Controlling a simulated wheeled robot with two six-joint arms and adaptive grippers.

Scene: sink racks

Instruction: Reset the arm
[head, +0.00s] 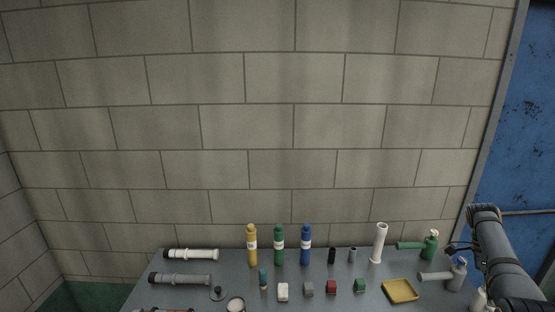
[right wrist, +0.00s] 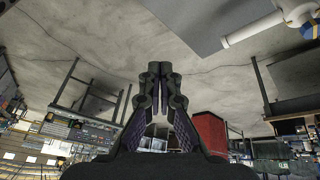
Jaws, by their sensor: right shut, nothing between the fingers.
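My right arm comes in at the right edge of the head view, in front of the blue door. My right gripper (right wrist: 160,75) shows in the right wrist view with its two dark fingers together and nothing between them. In the head view the arm covers part of the table's right end, and I cannot make out the fingertips clearly there. My left gripper is in neither view.
A grey table (head: 230,280) stands against a block wall. On it are yellow (head: 252,246), green (head: 279,246) and blue (head: 306,246) bottles, a white tube (head: 379,243), small blocks, pipes at left, a yellow tray (head: 400,291) and pump bottles (head: 431,246) near my right arm.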

